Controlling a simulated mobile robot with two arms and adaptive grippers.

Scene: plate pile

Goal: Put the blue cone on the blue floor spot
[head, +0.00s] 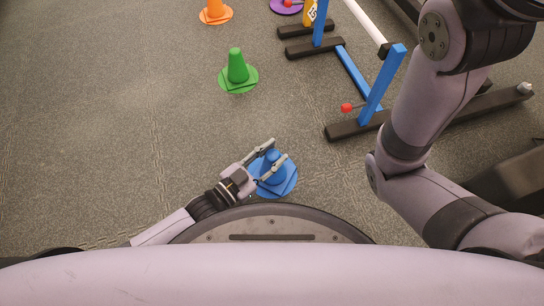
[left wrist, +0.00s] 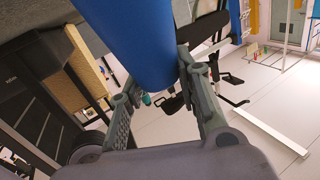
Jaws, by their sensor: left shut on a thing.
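The blue cone (head: 273,167) stands roughly upright over the blue floor spot (head: 291,181), just in front of my base. My left gripper (head: 278,150) is shut on the blue cone, with one finger on each side of it. In the left wrist view the blue cone (left wrist: 130,40) fills the top middle between the fingers. The spot shows around the cone's lower part; I cannot tell if the cone's base touches it. My right arm comes in at the right, but its gripper is out of view.
A green cone (head: 236,68) stands on a green spot, and an orange cone (head: 214,10) on an orange spot farther back. A purple spot (head: 284,6) lies at the top. A blue and black frame (head: 372,92) stands at the right. The floor at the left is clear.

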